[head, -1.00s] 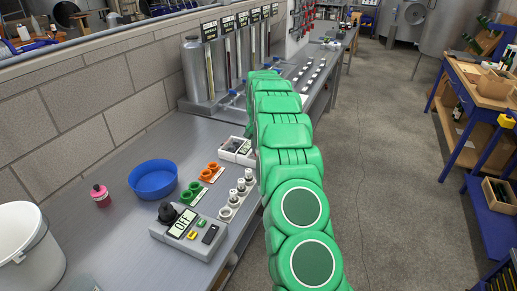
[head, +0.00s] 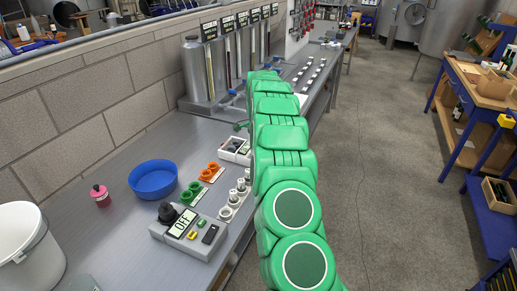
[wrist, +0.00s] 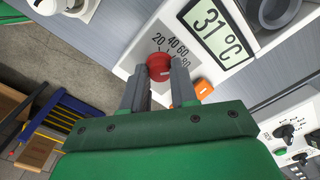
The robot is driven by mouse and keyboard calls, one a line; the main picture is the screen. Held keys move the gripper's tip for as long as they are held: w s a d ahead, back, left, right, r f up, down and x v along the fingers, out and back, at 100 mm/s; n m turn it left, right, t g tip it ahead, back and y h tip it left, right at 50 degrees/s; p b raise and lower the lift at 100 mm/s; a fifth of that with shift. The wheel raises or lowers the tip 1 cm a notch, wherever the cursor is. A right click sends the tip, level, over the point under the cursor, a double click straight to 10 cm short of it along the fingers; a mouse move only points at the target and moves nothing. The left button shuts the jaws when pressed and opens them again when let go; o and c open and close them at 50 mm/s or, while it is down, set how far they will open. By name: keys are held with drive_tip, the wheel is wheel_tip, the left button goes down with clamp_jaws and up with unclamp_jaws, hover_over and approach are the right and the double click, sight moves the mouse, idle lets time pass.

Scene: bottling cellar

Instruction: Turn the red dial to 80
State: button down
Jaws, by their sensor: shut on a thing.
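The red dial (wrist: 158,66) sits on a white panel in the wrist view, with a printed scale of 20, 40, 60 and 80 around it. A pale pointer line shows on its face, towards the right, near the 80 side; its exact reading is too small to tell. In the head view my green arm covers the dial; the display's white unit (head: 233,147) shows partly beside the arm.
The aisle floor at right is clear.

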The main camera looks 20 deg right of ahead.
drive_tip(key=shift+a+m, duration=0.1)
drive_tip(key=shift+m, duration=0.2)
idle(0.4)
drive_tip(key=c, duration=0.9)
unclamp_jaws()
wheel_tip(320, 180, up, 7)
drive_tip(key=shift+w+r, duration=0.1)
drive_tip(key=shift+r, duration=0.25)
